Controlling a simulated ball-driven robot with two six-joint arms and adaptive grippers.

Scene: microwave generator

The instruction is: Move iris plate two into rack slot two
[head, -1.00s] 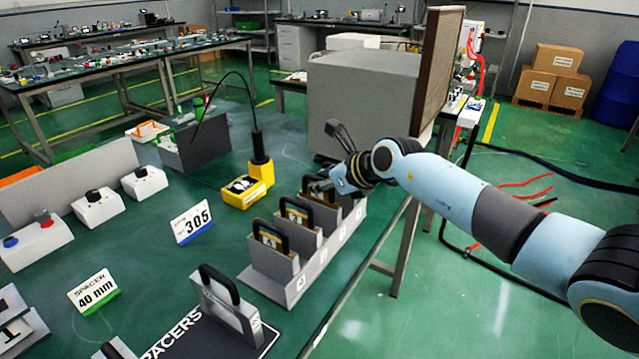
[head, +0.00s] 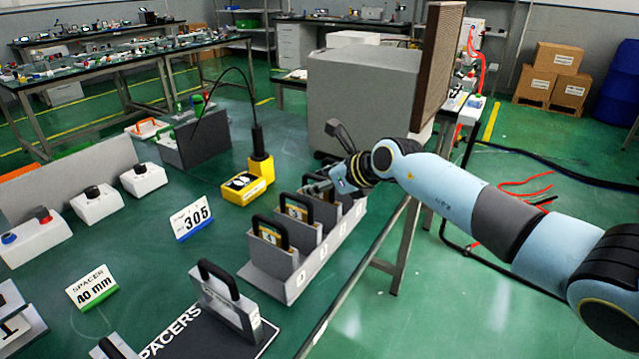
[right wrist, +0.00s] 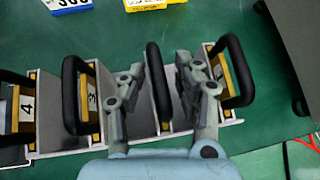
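The grey rack (head: 322,265) stands near the right edge of the green table and holds several plates with black handles. In the right wrist view two of its plates read 3 (right wrist: 91,100) and 4 (right wrist: 24,108). A black handle (right wrist: 158,80), seen edge-on, stands upright in the rack between plate 3 and the rightmost plate (right wrist: 217,75). Its number is hidden, so I cannot confirm it is iris plate two. My right gripper (right wrist: 160,92) is open, one finger on each side of this handle with visible gaps. It also shows over the rack in the head view (head: 322,187). My left gripper is out of view.
A spacer block (head: 232,305) with a black handle stands in front of the rack. A yellow box (head: 243,190), a 305 card (head: 190,221) and a 40 mm spacer card (head: 91,288) are to the left. A large grey box (head: 360,100) stands behind the rack.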

